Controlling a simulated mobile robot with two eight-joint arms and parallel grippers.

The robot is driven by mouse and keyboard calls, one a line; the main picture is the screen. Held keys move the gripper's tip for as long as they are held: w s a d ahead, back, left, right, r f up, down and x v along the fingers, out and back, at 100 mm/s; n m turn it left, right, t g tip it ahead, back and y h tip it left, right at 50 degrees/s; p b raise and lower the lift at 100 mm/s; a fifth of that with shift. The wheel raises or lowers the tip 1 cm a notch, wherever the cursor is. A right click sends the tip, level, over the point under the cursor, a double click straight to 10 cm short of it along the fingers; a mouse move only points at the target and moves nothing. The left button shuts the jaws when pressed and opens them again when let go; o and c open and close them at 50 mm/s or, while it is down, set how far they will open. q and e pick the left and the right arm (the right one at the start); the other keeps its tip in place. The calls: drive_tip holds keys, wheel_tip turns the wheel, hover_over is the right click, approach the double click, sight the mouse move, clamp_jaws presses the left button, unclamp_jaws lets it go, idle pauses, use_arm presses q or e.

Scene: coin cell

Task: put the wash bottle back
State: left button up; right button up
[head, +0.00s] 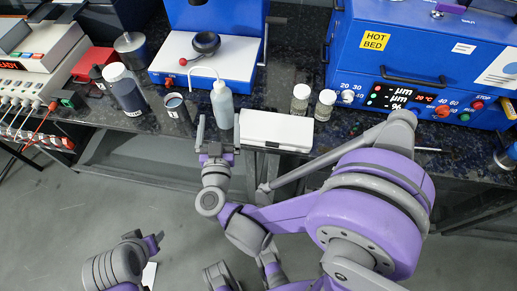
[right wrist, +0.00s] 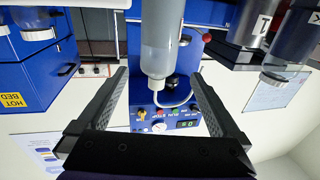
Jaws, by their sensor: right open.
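The wash bottle (head: 222,105) is a pale translucent bottle with a thin bent spout, standing upright near the front edge of the dark bench. My right gripper (head: 218,132) is open in front of it, fingers pointing towards it. In the right wrist view, which looks upside down, the bottle (right wrist: 161,40) lies in line with the gap between the open fingers (right wrist: 161,82); I see no finger touching it. My left gripper (head: 153,244) is low at the left, away from the bench; its jaw opening is not clear.
A white box (head: 276,129) stands just right of the bottle. A small dark cup (head: 177,107) and a dark-filled jar (head: 126,91) are to its left. Two small vials (head: 313,103) stand further right. A blue press (head: 212,62) is behind, and a blue hot bed (head: 425,60) is at right.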

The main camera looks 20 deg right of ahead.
drive_tip(key=a+r+n+t+y, duration=0.1)
drive_tip(key=a+r+n+y, duration=0.2)
drive_tip(key=r+n+y, duration=0.45)
drive_tip(key=s+d+f+m+g, duration=0.1)
drive_tip(key=s+d+f+g, duration=0.5)
drive_tip(key=s+f, duration=0.2)
drive_tip(key=s+d+f+m+g, duration=0.2)
drive_tip(key=s+d+f+g, duration=0.3)
drive_tip(key=s+f, duration=0.3)
drive_tip(key=s+g, duration=0.1)
drive_tip(key=s, duration=0.2)
drive_tip(key=shift+s+d+g+h, duration=0.2)
drive_tip(key=shift+d+g+h, duration=0.15)
drive_tip(key=shift+d+g, duration=0.05)
